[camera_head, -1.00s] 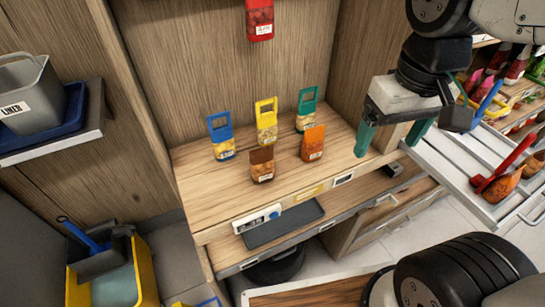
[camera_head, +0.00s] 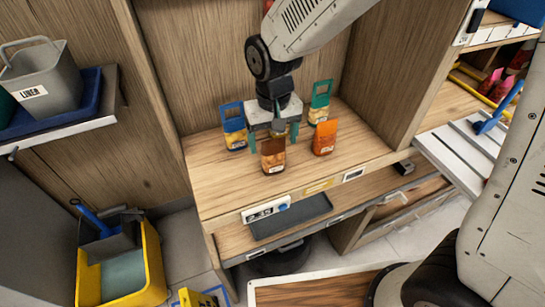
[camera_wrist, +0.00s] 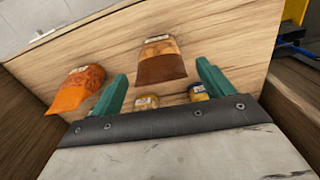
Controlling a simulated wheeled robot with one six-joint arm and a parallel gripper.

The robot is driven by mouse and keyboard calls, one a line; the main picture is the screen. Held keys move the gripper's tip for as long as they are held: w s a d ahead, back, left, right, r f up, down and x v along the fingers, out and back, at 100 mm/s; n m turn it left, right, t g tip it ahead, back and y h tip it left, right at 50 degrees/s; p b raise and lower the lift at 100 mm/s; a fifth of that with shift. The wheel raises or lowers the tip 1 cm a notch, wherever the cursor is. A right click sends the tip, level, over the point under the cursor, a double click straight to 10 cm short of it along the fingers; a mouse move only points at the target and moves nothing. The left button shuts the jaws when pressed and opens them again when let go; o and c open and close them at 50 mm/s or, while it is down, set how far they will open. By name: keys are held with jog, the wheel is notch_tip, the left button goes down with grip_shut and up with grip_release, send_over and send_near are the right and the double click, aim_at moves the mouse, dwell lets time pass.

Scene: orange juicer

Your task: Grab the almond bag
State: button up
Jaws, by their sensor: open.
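Several bags stand on the wooden shelf; I cannot read which holds almonds. A brown bag (camera_head: 273,157) and an orange bag (camera_head: 324,138) are in front. A blue bag (camera_head: 235,127) and a green bag (camera_head: 319,104) stand behind. My gripper (camera_head: 273,139) is open, pointing down among them, just behind the brown bag. In the wrist view, the open fingers (camera_wrist: 163,83) straddle a yellow bag (camera_wrist: 147,102), mostly hidden by the gripper body. The brown bag (camera_wrist: 160,64) is beyond the fingertips, the orange bag (camera_wrist: 78,90) left, the blue bag (camera_wrist: 198,92) near the right finger.
The wooden shelf (camera_head: 225,180) has free room along its front. A scale display (camera_head: 265,209) and a dark tray (camera_head: 291,217) are at its front edge and below. Wooden panels (camera_head: 180,50) close the back and sides. A yellow bin (camera_head: 150,270) stands lower left.

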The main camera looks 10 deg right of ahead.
aim_at(273, 153)
notch_tip(273, 153, down, 5)
jog(key=shift+f, duration=0.2)
jog(key=shift+s, duration=0.1)
jog(key=c, duration=1.1)
jog(key=shift+r, duration=0.1)
